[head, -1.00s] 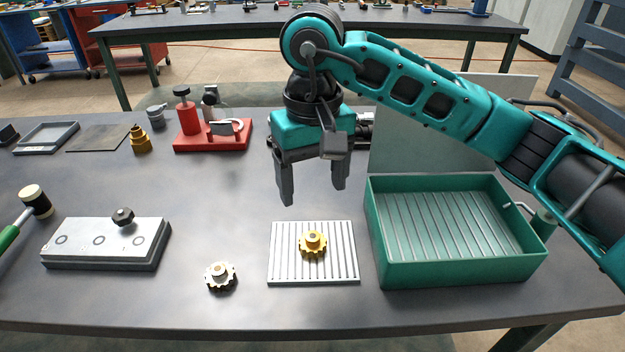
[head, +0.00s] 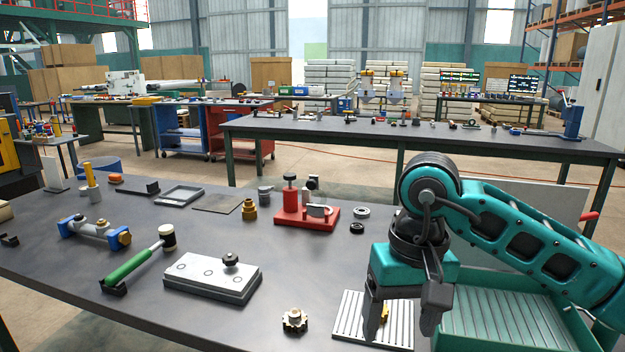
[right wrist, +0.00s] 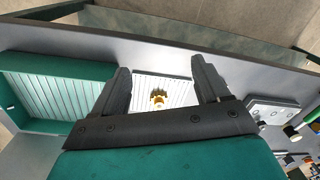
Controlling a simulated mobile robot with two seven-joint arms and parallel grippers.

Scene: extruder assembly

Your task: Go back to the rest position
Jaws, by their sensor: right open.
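My right gripper (head: 402,318) is open and empty, hanging above the ribbed white mat (head: 347,318) at the front right of the table. A brass gear (head: 384,314) lies on the mat, partly hidden behind a finger in the head view. In the right wrist view the gear (right wrist: 158,97) shows between the two open fingers (right wrist: 160,85), apart from both. My left gripper does not show.
A green ribbed tray (head: 500,318) stands right of the mat, partly behind my arm. A grey plate block (head: 205,283), a green-handled hammer (head: 135,265) and a red fixture (head: 307,219) stand to the left and behind. The table between them is clear.

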